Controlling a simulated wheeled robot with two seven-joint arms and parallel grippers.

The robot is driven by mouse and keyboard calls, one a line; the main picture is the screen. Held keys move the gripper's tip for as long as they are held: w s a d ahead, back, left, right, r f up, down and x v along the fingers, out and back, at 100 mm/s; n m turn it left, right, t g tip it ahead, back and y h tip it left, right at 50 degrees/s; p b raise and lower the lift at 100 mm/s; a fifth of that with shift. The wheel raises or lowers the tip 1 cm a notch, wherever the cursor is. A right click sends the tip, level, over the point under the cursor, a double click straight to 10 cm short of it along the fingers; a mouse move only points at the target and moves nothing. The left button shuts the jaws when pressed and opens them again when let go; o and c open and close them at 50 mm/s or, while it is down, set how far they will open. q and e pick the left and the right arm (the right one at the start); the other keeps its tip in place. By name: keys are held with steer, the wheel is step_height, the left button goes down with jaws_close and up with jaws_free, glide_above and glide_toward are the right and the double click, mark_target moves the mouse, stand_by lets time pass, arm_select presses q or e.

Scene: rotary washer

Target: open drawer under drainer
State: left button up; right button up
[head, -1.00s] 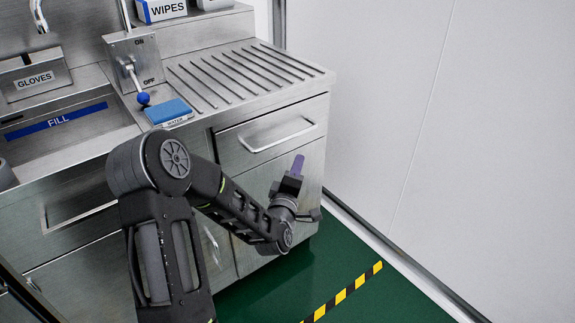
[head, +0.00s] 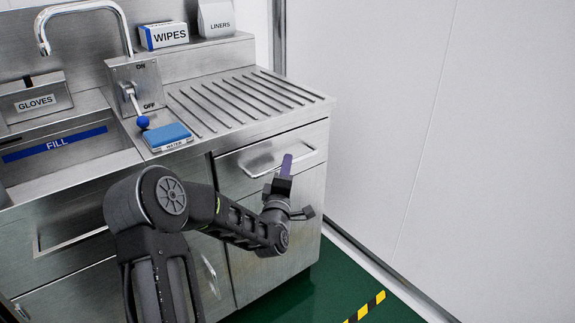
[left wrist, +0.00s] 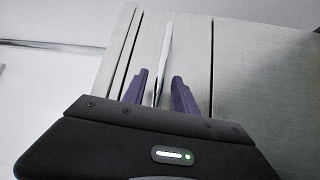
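The drawer (head: 300,137) is the steel front right below the ribbed drainer (head: 235,97). It looks closed, flush with the cabinet. Its bar handle (head: 255,174) runs across the front; my left gripper partly covers it. My left gripper (head: 285,164) has purple fingers and stands in front of the handle. In the left wrist view its two fingers (left wrist: 160,76) are apart, with the bar handle (left wrist: 165,50) running lengthwise between them. Whether either finger touches the bar cannot be told. My right gripper is in neither view.
A cabinet door (head: 300,205) lies below the drawer. The sink (head: 70,165), lever (head: 142,121) and blue sponge (head: 168,134) are to the left. A white wall (head: 450,130) stands to the right, with green floor (head: 335,290) between.

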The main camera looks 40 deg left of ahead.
arm_select(q)
steer(key=shift+x, duration=1.15)
jaws_close()
stand_by(0.6)
